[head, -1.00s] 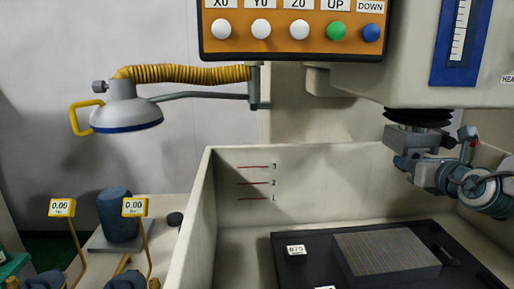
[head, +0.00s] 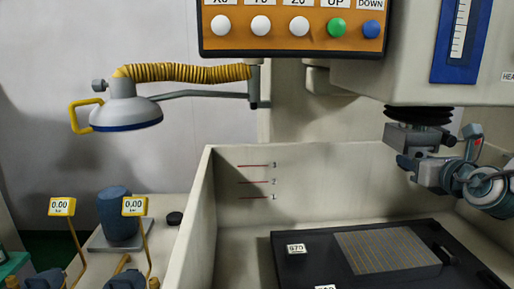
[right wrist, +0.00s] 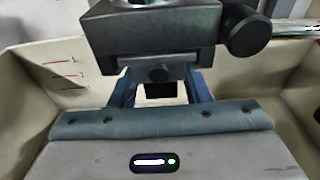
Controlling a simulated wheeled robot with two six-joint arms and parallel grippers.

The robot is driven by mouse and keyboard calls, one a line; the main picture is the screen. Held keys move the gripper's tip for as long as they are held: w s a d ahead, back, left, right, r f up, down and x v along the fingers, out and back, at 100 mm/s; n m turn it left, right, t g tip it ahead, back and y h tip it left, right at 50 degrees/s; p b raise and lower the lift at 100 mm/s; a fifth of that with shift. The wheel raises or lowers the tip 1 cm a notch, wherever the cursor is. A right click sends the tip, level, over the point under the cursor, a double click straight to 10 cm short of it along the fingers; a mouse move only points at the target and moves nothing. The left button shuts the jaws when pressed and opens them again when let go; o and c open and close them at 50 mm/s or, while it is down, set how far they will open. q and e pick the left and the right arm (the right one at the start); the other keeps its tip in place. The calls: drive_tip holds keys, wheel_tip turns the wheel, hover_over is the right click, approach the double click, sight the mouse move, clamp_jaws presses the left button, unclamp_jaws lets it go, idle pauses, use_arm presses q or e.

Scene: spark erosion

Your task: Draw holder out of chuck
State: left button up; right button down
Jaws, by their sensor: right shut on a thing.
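The chuck (head: 402,137) is a grey metal block under the black bellows of the machine head. In the right wrist view the chuck (right wrist: 150,38) fills the top, with a round black knob at its right side. My right gripper (head: 412,164) is just below the chuck. In the right wrist view its two blue fingers are shut on the holder (right wrist: 160,90), a small dark piece below the chuck's underside. The chuck and the gripper hide most of the holder, and I cannot tell how much of it sits inside the chuck. My left gripper is not in view.
Below is a pale tank (head: 200,215) with level marks 1 to 3. In it is a black plate (head: 300,268) with a grey ribbed block (head: 385,252). An orange button panel (head: 290,45) hangs above. A lamp (head: 125,112) and gauges (head: 134,206) stand left.

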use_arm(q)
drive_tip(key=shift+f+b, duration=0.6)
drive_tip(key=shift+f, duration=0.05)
use_arm(e)
drive_tip(key=shift+s+d, duration=0.1)
drive_tip(key=shift+s, duration=1.2)
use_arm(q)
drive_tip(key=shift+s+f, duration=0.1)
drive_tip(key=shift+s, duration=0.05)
use_arm(e)
drive_tip(key=shift+f, duration=0.1)
